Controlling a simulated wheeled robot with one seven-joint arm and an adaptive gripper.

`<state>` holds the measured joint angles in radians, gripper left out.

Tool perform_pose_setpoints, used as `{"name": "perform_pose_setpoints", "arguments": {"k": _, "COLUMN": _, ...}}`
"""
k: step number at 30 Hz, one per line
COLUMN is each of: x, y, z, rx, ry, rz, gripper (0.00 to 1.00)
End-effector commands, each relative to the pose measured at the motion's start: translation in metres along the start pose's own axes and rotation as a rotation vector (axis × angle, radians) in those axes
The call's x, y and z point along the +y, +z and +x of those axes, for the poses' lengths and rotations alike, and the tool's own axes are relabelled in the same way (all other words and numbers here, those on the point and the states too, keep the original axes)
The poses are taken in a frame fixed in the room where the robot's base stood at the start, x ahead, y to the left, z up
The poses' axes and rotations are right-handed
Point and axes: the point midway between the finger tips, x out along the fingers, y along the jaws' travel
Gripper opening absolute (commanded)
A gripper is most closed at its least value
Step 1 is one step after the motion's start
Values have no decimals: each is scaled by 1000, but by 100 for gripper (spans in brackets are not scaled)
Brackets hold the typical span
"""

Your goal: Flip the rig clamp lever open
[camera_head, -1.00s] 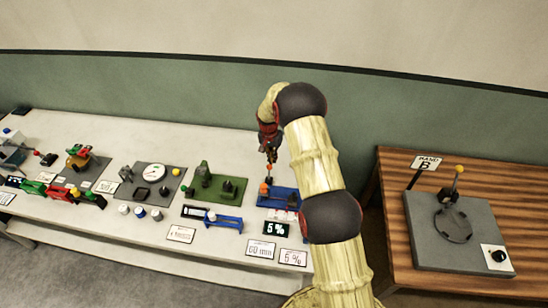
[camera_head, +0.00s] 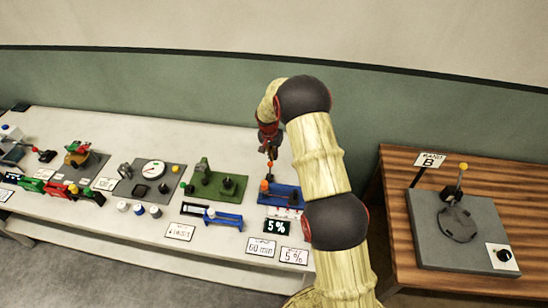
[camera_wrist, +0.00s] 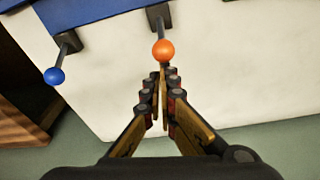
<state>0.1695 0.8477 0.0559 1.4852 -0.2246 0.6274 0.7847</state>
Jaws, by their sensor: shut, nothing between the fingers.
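A blue rig (camera_head: 288,194) stands at the right end of the white bench, under my gripper (camera_head: 270,158). In the wrist view, a lever with an orange ball (camera_wrist: 163,50) sticks out from the rig's blue edge (camera_wrist: 85,10). A second lever with a blue ball (camera_wrist: 54,76) is to its left. No label shows which one is the clamp lever. My gripper (camera_wrist: 163,75) is shut and empty. Its fingertips appear just below the orange ball in the wrist view; I cannot tell whether they touch it. My arm hides part of the rig in the head view.
A green fixture (camera_head: 214,182) and a blue slider unit (camera_head: 213,216) stand left of the rig. Small signs (camera_head: 293,257) line the bench's front edge. A wooden table (camera_head: 400,235) with a grey plate (camera_head: 485,245) is at the right, past a gap.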

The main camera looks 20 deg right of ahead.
Motion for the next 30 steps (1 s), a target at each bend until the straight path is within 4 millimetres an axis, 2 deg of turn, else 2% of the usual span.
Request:
{"name": "perform_pose_setpoints", "arguments": {"k": 17, "x": 1, "y": 8, "z": -3, "rx": 86, "ry": -17, "rz": 5, "gripper": 0}}
{"name": "perform_pose_setpoints", "arguments": {"k": 30, "x": 4, "y": 23, "z": -9, "rx": 257, "ry": -49, "rz": 14, "gripper": 0}}
